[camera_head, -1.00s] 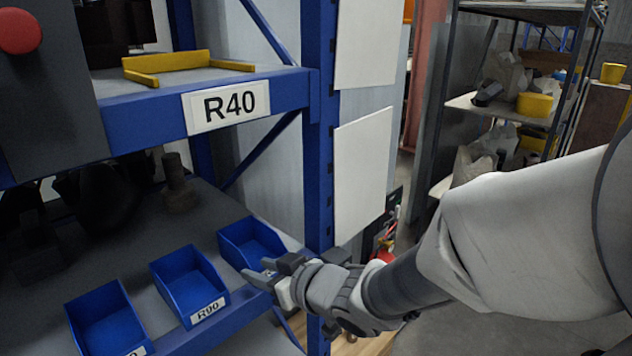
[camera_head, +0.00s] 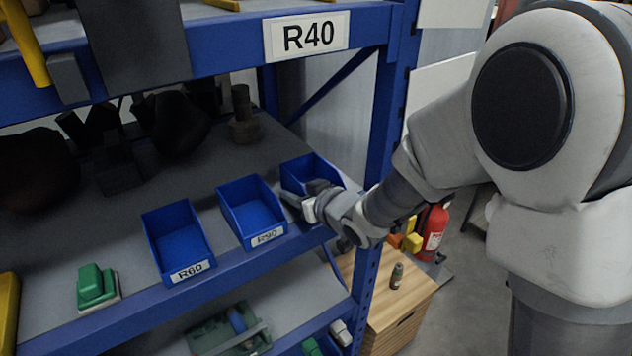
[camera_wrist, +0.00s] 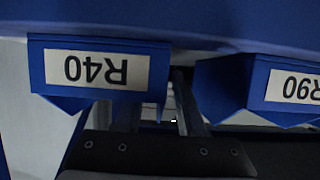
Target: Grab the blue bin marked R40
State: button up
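The blue bin marked R40 (camera_wrist: 98,69) shows its label upside down in the wrist view. In the head view it is the rightmost blue bin (camera_head: 308,168) on the shelf, its label hidden behind my gripper (camera_head: 304,194). My gripper is at the front of this bin. In the wrist view my gripper (camera_wrist: 160,112) has its two fingers apart, with a gap between them. The left finger overlaps the lower right part of the R40 bin; I cannot tell whether it touches.
The R90 bin (camera_head: 252,210) stands just left of the R40 bin, and the R60 bin (camera_head: 178,240) farther left. A blue upright post (camera_head: 388,110) rises to the right. A shelf edge labelled R40 (camera_head: 306,36) is above. A wooden box (camera_head: 395,310) stands below right.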

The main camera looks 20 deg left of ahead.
jog(key=shift+w+a+f, duration=0.2)
jog(key=shift+w+a, duration=0.1)
jog(key=shift+a, duration=0.05)
grip_shut()
dwell(1.2)
